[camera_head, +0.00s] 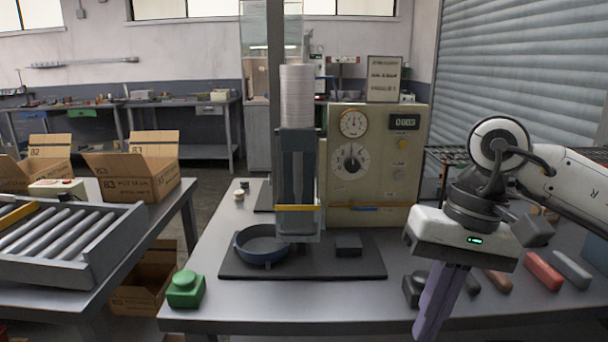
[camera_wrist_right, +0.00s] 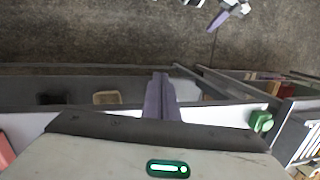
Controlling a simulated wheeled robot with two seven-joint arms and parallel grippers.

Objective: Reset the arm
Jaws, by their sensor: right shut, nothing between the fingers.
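My right gripper (camera_head: 434,318) is raised over the front right part of the grey table (camera_head: 210,310), its purple fingers pointing down and shut with nothing between them. In the right wrist view the shut fingers (camera_wrist_right: 160,92) also show. My left gripper is not in the head view. A dark blue round pan (camera_head: 262,246) sits on the black mat (camera_head: 340,268) below the press (camera_head: 297,180). The right gripper is well to the right of the pan and apart from it.
A green button box (camera_head: 185,289) stands at the table's front left. A beige control box (camera_head: 375,160) stands behind the mat. Dark blocks and a red block (camera_head: 542,271) lie at right. A roller conveyor (camera_head: 60,245) and cardboard boxes (camera_head: 135,170) are at left.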

